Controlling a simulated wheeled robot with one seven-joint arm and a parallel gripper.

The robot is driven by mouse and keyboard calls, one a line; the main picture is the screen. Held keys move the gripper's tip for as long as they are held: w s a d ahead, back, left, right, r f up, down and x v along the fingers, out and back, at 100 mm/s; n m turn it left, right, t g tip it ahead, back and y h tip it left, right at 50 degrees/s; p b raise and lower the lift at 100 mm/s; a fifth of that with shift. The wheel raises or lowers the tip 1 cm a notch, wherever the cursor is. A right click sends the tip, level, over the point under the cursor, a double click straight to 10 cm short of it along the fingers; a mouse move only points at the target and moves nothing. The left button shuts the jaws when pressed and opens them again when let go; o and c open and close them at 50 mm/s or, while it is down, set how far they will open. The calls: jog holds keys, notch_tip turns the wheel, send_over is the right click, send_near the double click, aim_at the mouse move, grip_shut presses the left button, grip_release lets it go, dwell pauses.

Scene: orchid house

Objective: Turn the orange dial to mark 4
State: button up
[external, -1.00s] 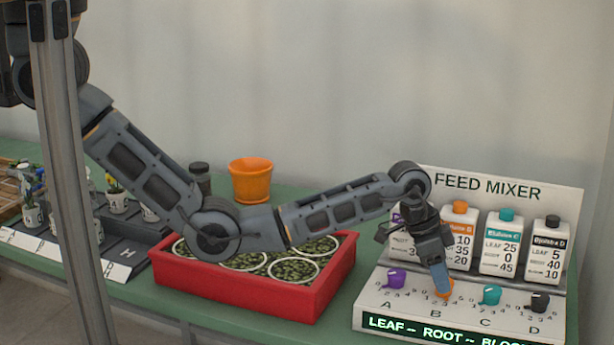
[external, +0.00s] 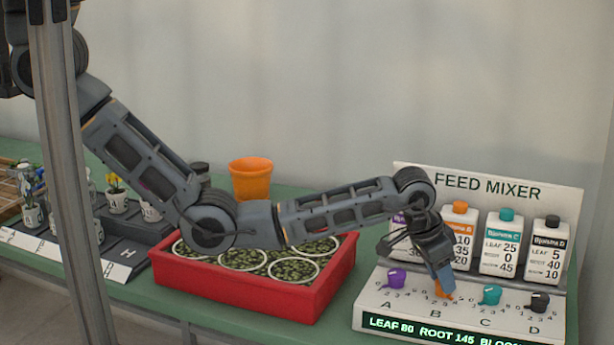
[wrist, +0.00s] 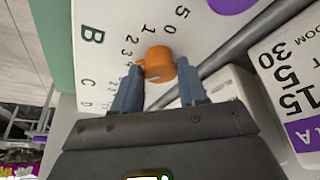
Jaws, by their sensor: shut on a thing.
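The orange dial (external: 443,291) is above the letter B on the feed mixer panel (external: 372,297), second from left. In the wrist view the orange dial (wrist: 158,60) sits between the two fingers of my gripper (wrist: 158,76), which is shut on it.
A purple dial (external: 397,278) is to the left; a teal dial (external: 490,295) and a black dial (external: 538,301) are to the right. Several bottles stand behind the panel. A red tray (external: 347,277) and an orange pot (external: 250,178) are left of the mixer.

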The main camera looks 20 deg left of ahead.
jog(key=o, duration=1.1)
jog(key=shift+c, duration=0.2)
jog(key=v, duration=0.7)
jog(key=shift+r, duration=0.35)
jog(key=shift+a, duration=0.15)
